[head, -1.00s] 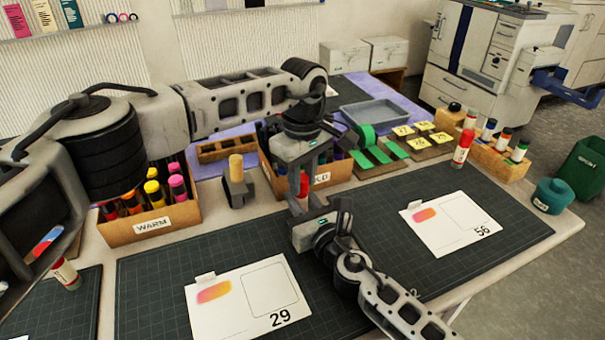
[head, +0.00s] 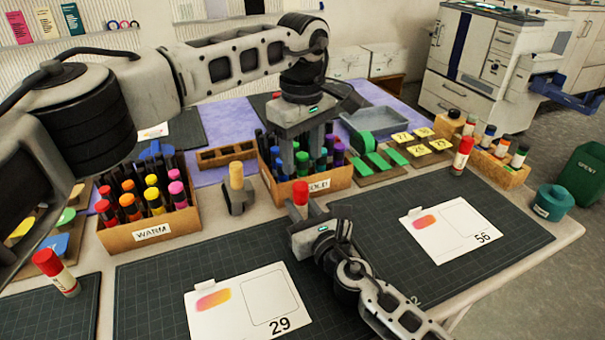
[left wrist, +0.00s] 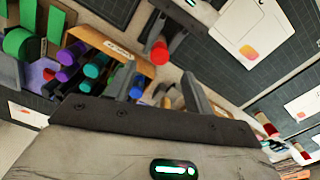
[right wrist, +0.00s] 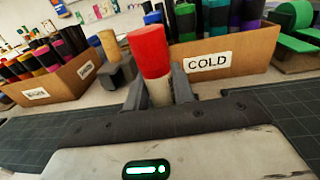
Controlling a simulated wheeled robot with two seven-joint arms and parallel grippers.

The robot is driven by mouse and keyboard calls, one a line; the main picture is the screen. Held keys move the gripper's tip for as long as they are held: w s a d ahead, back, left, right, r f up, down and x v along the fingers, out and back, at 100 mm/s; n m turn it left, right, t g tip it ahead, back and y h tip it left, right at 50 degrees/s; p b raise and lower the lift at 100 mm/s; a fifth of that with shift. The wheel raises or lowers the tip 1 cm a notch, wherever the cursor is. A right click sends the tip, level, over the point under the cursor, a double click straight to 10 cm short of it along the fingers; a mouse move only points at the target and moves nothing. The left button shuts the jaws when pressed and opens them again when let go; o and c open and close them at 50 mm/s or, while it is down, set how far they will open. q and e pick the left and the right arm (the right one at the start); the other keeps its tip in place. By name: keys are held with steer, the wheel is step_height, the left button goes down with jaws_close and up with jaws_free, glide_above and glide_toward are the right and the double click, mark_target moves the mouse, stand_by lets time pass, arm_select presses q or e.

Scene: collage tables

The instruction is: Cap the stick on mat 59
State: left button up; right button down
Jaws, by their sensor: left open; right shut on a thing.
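A glue stick with a red top (head: 301,188) and a pale body stands upright in my right gripper (head: 312,217), low over the mat edge. The right wrist view shows the red top (right wrist: 149,50) seated over the pale body (right wrist: 160,92) between the fingers. My left gripper (head: 301,170) is open and empty above it, in front of the COLD box. Cards 29 (head: 232,325) and 56 (head: 437,240) lie on dark mats; no number 59 is readable.
The COLD box (head: 318,183) and WARM box (head: 152,233) of markers stand behind, with a wooden peg on a dark stand (head: 237,190) between. Red-topped glue sticks stand at right (head: 463,157) and left (head: 58,275). A teal SPENT-side tub (head: 551,200) sits at the right corner.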

arm_select(q)
step_height(320, 180, up, 4)
steer(key=shift+r, duration=0.1)
arm_select(e)
steer(key=c, duration=1.1)
jaws_free()
steer(key=v, duration=1.5)
steer(key=shift+d+f, duration=0.1)
steer(key=shift+s+d, duration=0.2)
steer(key=shift+s, duration=0.2)
